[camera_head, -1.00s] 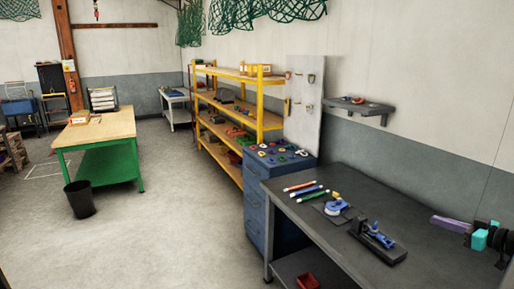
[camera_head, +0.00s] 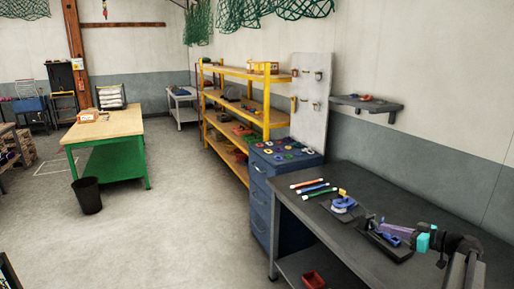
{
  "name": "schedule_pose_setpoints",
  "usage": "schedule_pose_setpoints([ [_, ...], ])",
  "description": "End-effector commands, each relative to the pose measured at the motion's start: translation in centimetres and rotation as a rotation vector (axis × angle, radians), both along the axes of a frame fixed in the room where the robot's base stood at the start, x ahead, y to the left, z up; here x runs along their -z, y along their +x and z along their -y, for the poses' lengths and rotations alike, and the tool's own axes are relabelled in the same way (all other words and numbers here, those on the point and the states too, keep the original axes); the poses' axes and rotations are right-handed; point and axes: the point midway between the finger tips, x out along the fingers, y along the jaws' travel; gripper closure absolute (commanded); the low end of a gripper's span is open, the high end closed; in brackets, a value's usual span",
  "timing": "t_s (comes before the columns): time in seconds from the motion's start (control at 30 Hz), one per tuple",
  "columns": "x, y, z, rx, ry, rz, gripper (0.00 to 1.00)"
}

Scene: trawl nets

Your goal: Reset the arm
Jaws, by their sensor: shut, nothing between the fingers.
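My arm reaches in from the lower right over the dark grey workbench (camera_head: 440,205). My gripper (camera_head: 388,230), with purple fingers and a cyan part behind them, points left. It is shut and empty. In this view its fingers overlap the black fixture (camera_head: 388,248) on the bench; I cannot tell whether they touch it.
Several marker-like sticks (camera_head: 313,187) and a blue-and-white tool on a dark plate (camera_head: 343,205) lie left of my gripper. A blue drawer cabinet (camera_head: 262,205), yellow shelving (camera_head: 267,105) and a small wall shelf (camera_head: 367,104) stand behind. A green table (camera_head: 110,160) and black bin (camera_head: 88,195) stand left, with open floor between.

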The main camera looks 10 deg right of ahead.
Motion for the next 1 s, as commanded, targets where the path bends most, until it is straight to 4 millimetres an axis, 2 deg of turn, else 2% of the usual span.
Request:
schedule_pose_setpoints([
  [0.03,1.9,1.0,-2.1,-0.030,0.013,-0.014,1.00],
  [0.2,7.0,3.5,-8.5,-0.120,0.040,-0.069,1.00],
  [0.5,16.7,5.1,-20.0,-0.270,0.060,-0.201,1.00],
  [0.77,25.2,3.7,-29.8,-0.388,0.070,-0.362,1.00],
  [1.0,33.0,0.2,-38.2,-0.482,0.062,-0.546,1.00],
])
